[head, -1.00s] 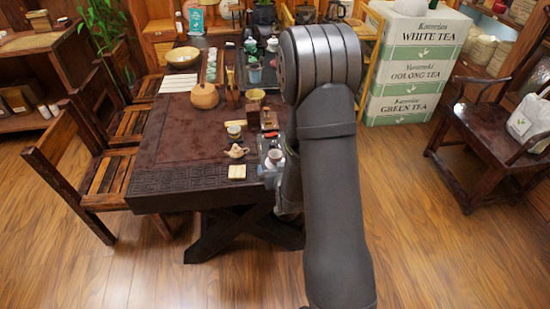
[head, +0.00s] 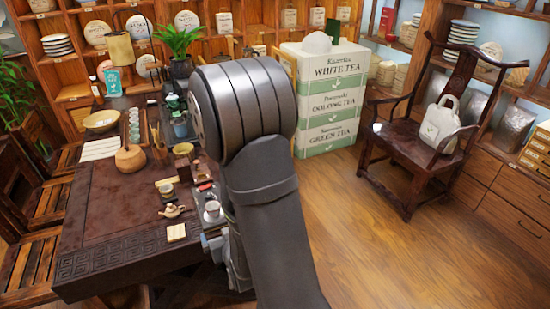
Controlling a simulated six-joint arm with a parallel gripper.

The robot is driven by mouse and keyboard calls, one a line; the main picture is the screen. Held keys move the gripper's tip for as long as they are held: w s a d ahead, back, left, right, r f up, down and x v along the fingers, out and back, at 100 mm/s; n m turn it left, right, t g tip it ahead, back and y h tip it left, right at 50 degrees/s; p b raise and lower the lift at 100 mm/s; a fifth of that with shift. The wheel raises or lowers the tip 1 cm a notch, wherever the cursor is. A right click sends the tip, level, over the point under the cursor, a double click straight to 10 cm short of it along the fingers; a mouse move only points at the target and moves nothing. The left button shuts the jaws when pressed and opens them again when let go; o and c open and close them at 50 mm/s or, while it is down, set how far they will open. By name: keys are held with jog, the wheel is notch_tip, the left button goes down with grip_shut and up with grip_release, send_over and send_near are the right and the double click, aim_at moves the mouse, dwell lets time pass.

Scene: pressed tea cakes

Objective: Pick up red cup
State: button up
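I cannot make out a cup that is clearly red. On the tea table (head: 110,210) a small pale cup (head: 212,209) stands on a dark tray close to my arm. Another small cup (head: 166,189) stands farther left, beside a small teapot (head: 174,211). A tiny red item (head: 205,187) lies near the tray's back part, too small to identify. My thick grey arm crosses the middle of the view and covers the table's right side.
A round clay pot (head: 130,159), a yellow bowl (head: 101,121) and a potted plant (head: 178,42) stand on the table. Stacked tea boxes (head: 325,100) and a wooden chair (head: 412,150) with a bag (head: 440,124) are to the right. The floor (head: 400,255) is clear there.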

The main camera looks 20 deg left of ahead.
jog(key=shift+c, duration=0.4)
jog(key=c, duration=0.6)
jog(key=shift+o, duration=0.2)
